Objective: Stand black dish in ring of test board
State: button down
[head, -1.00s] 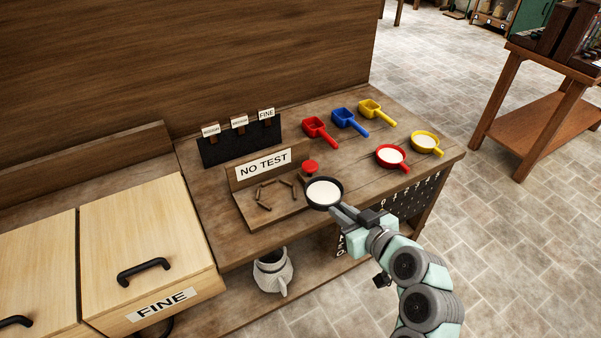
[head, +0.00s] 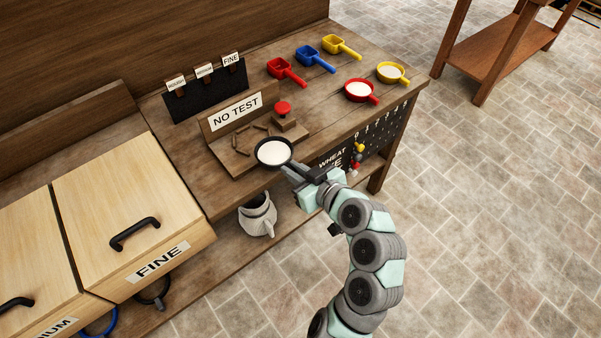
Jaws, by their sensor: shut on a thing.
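The black dish (head: 273,152) is a small round pan with white contents, level in the head view. My gripper (head: 297,172) is shut on its handle and holds it at the front edge of the test board. The test board (head: 232,158) is a wooden base with an upright "NO TEST" sign (head: 236,111) at its back. Short brown pegs (head: 241,145) form a ring on it, just left of and behind the dish. A red button (head: 283,108) on a wooden block is at the board's right. I cannot tell whether the dish touches the board.
Red (head: 361,90) and yellow (head: 392,73) dishes with white contents stand at the bench's right. Red, blue and yellow scoops lie behind. A black label rack (head: 205,93) stands behind the board.

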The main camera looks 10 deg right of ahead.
aim_at(265, 145)
jog(key=w+a+p, duration=0.1)
jog(key=w, duration=0.2)
jog(key=w+a+p, duration=0.1)
jog(key=w+a, duration=0.1)
jog(key=w, duration=0.1)
jog(key=w+a+p, duration=0.2)
jog(key=w, duration=0.1)
jog(key=shift+w+a+f, duration=0.15)
jog(key=shift+w+f, duration=0.2)
jog(key=shift+f, duration=0.05)
jog(key=shift+w+a+f, duration=0.1)
jog(key=shift+w+f, duration=0.1)
jog(key=shift+f, duration=0.25)
jog(key=shift+f+b, duration=0.6)
jog(key=shift+b, duration=0.4)
jog(key=shift+s, duration=0.1)
jog(key=c, duration=1.3)
grip_release()
jog(key=b+v, duration=0.1)
jog(key=v, duration=1)
jog(key=shift+b, duration=0.3)
